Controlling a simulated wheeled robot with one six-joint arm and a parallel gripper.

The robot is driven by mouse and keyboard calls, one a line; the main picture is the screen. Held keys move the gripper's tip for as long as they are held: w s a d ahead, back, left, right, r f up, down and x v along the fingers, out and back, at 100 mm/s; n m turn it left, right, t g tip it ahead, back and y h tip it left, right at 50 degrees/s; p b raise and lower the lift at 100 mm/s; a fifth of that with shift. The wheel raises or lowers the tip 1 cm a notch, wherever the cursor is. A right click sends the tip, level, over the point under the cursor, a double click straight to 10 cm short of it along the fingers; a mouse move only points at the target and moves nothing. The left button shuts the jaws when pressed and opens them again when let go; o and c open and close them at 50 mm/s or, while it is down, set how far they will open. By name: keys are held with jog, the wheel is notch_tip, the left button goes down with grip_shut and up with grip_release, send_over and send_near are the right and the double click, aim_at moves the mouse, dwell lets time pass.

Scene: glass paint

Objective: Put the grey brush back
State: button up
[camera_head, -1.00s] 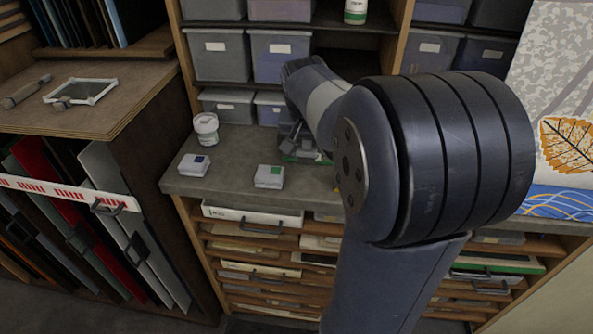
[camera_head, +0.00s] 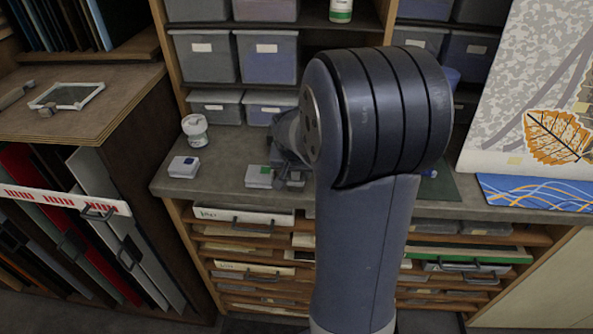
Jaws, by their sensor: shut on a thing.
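My gripper (camera_head: 284,166) is low over the grey counter (camera_head: 232,150), just right of a small white box with a green top mark (camera_head: 260,177). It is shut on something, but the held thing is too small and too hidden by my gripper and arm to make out. I cannot pick out the grey brush anywhere in this view. A small pale thing with a green patch (camera_head: 295,180) shows beside my gripper, partly hidden.
A white box with a blue mark (camera_head: 184,167) and a white jar (camera_head: 195,131) stand on the counter's left. Grey bins (camera_head: 215,106) line its back. My arm hides the counter's middle. A dark green mat (camera_head: 437,187) lies at right; a wooden cabinet (camera_head: 105,110) is left.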

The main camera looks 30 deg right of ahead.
jog(key=shift+f, duration=0.2)
jog(key=o, duration=0.9)
jog(key=shift+r, duration=0.1)
jog(key=shift+o, duration=0.2)
jog(key=shift+r, duration=0.1)
jog(key=shift+r, duration=0.3)
jog(key=v, duration=1.1)
jog(key=shift+r+b, duration=0.25)
jog(key=shift+b, duration=0.1)
jog(key=shift+s+a, duration=0.1)
